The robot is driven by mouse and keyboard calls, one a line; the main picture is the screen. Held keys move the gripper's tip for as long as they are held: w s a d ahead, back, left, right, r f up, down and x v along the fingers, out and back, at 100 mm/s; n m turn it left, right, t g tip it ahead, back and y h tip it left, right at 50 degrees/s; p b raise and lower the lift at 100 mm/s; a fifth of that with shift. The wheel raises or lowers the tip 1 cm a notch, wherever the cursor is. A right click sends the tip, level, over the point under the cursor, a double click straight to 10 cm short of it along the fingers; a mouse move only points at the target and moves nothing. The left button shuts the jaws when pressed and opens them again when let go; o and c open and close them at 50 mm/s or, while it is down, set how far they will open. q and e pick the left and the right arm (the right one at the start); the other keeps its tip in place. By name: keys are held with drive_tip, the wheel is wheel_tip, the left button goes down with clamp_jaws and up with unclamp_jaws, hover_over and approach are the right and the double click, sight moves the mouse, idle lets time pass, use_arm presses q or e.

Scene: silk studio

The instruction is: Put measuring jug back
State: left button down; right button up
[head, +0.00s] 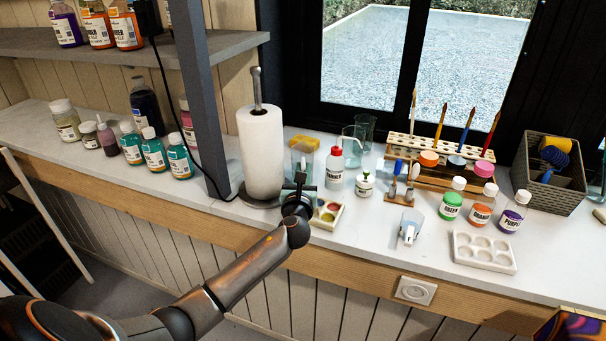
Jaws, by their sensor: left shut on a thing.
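My left gripper (300,183) reaches over the front of the bench, just right of the paper towel roll. It is shut on a clear vessel (302,160), which looks like the measuring jug. The gripper hides its lower part, so I cannot tell whether it touches the bench. Other clear vessels show: one by the window (352,146) and a small one (410,226) near the front edge with a white label or object. My right gripper is out of view.
The paper towel roll (261,150) stands close left of the gripper. A brush rack (440,152), paint bottles (481,210), a white palette (484,251) and a grey basket (546,190) fill the right.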

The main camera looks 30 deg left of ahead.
use_arm(q)
drive_tip(key=c, duration=1.3)
unclamp_jaws()
drive_tip(key=shift+f, duration=0.1)
drive_tip(key=o, duration=0.4)
drive_tip(key=shift+o, duration=0.2)
drive_tip(key=shift+r, duration=0.3)
drive_tip(key=p+v, duration=0.1)
drive_tip(key=v, duration=1.1)
drive_tip(key=shift+f, duration=0.1)
